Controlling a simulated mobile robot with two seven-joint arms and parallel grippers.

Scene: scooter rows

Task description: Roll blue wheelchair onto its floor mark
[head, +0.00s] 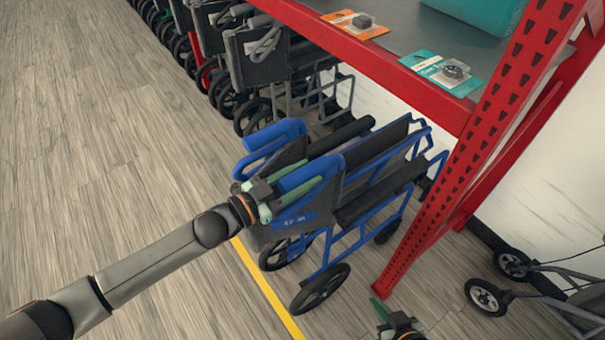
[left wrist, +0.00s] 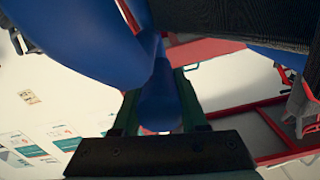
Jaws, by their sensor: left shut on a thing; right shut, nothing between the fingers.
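The blue wheelchair (head: 380,165) stands upright on its wheels in the head view, with blue push handles, a blue frame and a dark seat and back. My left gripper (head: 283,192) is shut on its nearer push handle (head: 312,174). In the left wrist view the blue handle (left wrist: 160,104) lies between the fingers. My right gripper (head: 388,312) is shut and empty, low in the head view beside the red post. A yellow floor line (head: 262,277) runs by the wheelchair's near wheels; I cannot tell whether it belongs to the mark.
A red shelf post (head: 452,180) stands close to the right of the wheelchair. The shelf (head: 405,42) holds small packages. A row of dark wheelchairs (head: 262,62) stands behind. A wheeled cart (head: 545,290) is at the lower right. The wood-look floor (head: 100,150) at left is clear.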

